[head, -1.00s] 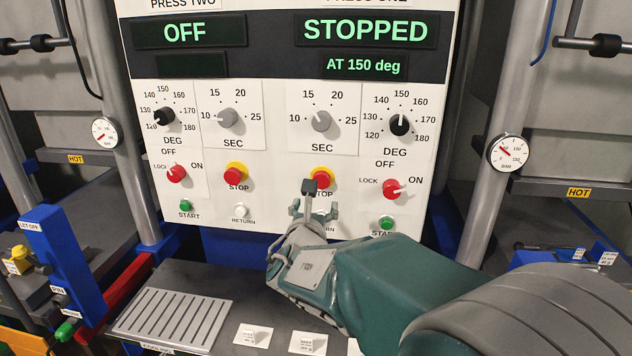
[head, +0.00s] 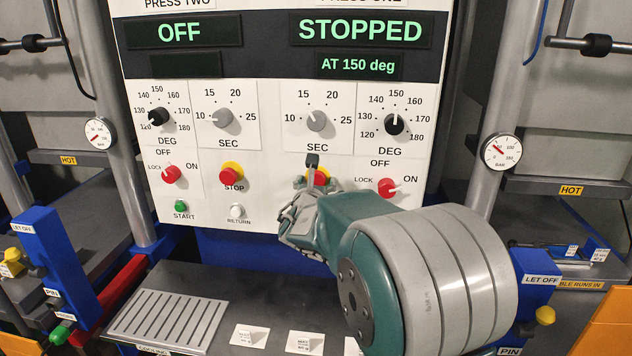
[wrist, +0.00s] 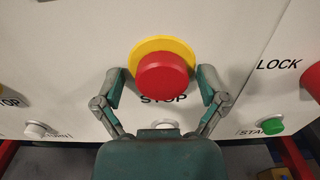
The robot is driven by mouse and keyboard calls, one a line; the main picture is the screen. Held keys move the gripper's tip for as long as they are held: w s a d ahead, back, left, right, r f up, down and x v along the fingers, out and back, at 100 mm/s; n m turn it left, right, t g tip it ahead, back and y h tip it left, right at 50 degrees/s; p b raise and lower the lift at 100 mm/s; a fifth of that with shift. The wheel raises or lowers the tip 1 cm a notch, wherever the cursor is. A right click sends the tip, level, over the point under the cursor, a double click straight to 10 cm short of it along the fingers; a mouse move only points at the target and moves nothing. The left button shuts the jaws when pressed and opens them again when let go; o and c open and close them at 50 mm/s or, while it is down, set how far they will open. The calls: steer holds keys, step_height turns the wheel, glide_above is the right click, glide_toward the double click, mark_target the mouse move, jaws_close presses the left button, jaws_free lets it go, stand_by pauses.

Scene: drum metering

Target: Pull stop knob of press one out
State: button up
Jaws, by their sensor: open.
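Press one's stop knob (head: 319,178) is a red mushroom knob on a yellow collar, on the right half of the white panel. In the head view my gripper and arm partly cover it. In the wrist view the stop knob (wrist: 163,75) is large and near the middle, with STOP printed below. My gripper (wrist: 164,92) is open, with one finger on each side of the knob's lower part. I see gaps between the fingers and the red cap; I cannot tell the depth between them. Press one's display (head: 360,32) reads STOPPED, AT 150 deg.
A red lock switch (head: 388,188) is right of the knob; a green start button (wrist: 270,126) sits below right. Press two's stop knob (head: 231,173) is to the left. A grey shelf (head: 255,290) lies below the panel, and steel columns flank it.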

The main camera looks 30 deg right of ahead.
steer(key=shift+s+a+r, duration=0.1)
steer(key=shift+s+r, duration=0.05)
jaws_close()
steer(key=shift+s+a, duration=0.3)
steer(key=shift+s, duration=0.25)
jaws_free()
steer(key=shift+a, duration=0.1)
steer(key=v, duration=1.2)
